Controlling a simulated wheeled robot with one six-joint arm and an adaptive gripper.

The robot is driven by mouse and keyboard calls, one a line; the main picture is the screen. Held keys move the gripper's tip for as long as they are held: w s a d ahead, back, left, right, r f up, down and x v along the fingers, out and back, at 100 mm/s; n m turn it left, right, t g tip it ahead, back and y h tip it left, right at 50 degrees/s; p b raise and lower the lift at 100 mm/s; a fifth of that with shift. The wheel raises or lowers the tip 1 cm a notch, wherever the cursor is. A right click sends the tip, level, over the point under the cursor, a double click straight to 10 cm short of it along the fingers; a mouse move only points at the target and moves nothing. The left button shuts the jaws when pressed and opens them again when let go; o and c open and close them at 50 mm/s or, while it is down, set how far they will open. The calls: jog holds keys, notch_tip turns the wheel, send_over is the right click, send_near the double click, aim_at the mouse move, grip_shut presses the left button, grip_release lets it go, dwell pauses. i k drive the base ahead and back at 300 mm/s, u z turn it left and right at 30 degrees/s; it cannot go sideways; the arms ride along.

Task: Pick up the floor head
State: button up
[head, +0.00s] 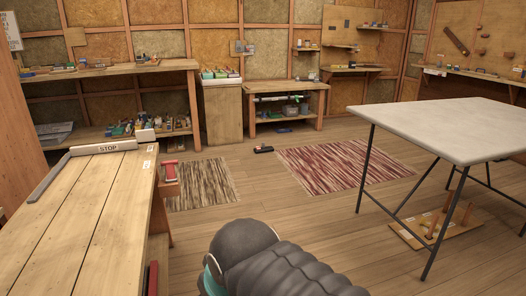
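I cannot make out for sure which thing is the floor head. A small dark, low object (264,149) with a reddish end lies on the wooden floor near the middle, between two rugs. It is too small to tell whether it is the floor head. Another small dark object (284,130) lies on the floor farther back, by the foot of the low bench. My dark ribbed arm, with a teal band, fills the bottom middle. My gripper is not in view.
A plank workbench (75,230) stands at the left, with a red-handled part (170,171) at its end. A pale-topped table (440,125) on thin black legs stands at the right. A brown rug (203,184) and a red rug (340,164) lie on open floor.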

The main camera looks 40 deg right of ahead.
aim_at(268, 149)
jog(key=z, duration=1.45)
jog(key=i, duration=6.25)
jog(key=u, duration=2.5)
